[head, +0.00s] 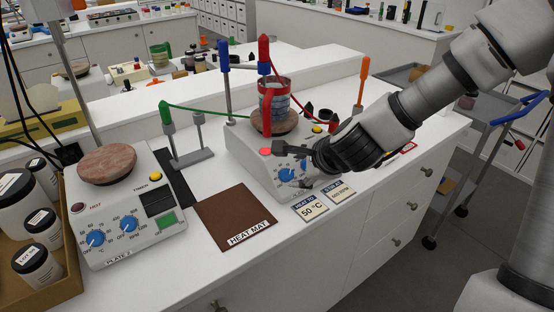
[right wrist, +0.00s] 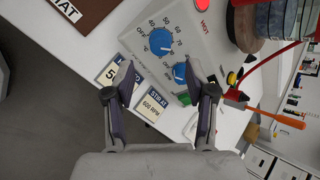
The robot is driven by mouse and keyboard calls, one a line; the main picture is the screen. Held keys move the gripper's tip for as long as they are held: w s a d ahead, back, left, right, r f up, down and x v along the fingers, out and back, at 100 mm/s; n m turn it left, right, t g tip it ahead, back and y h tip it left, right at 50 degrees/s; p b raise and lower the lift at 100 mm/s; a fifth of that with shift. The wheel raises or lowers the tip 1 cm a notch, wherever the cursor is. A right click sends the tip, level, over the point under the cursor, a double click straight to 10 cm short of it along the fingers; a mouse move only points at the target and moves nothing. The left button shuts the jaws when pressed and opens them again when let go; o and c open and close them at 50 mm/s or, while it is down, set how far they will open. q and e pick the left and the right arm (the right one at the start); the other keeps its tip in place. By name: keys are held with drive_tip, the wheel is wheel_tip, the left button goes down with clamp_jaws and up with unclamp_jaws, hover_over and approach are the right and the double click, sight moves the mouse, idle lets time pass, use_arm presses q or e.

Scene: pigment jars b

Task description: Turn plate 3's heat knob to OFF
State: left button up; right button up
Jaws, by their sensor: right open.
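A white hotplate (head: 258,172) stands in the middle of the bench, its number label not visible. It is likely plate 3. Its blue heat knob (head: 287,176) is on the front panel; in the right wrist view the heat knob (right wrist: 161,40) has a dial of numbers around it. I cannot read its setting for sure. A second blue knob (right wrist: 180,73) is beside it. My right gripper (head: 303,163) is open and empty at the panel; in the right wrist view the jaws (right wrist: 166,92) frame the second knob's side, apart from the heat knob. My left gripper is not in view.
A red clamp (head: 264,75) and glass jar (head: 275,97) stand over the hotplate, whose red HOT lamp (head: 266,152) looks lit. Plate 2 (head: 128,215) is at left. A brown heat mat (head: 234,217) and cards reading 50 °C (head: 310,208) and 600 RPM (head: 339,192) lie in front.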

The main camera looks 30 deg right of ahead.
sight(289, 174)
drive_tip(key=b+x, duration=0.2)
drive_tip(key=x, duration=0.5)
drive_tip(key=shift+w+f+b, duration=0.15)
drive_tip(key=shift+f+b, duration=0.05)
drive_tip(key=shift+b, duration=0.15)
drive_tip(key=shift+r, duration=0.15)
drive_tip(key=shift+c, duration=1.1)
clamp_jaws()
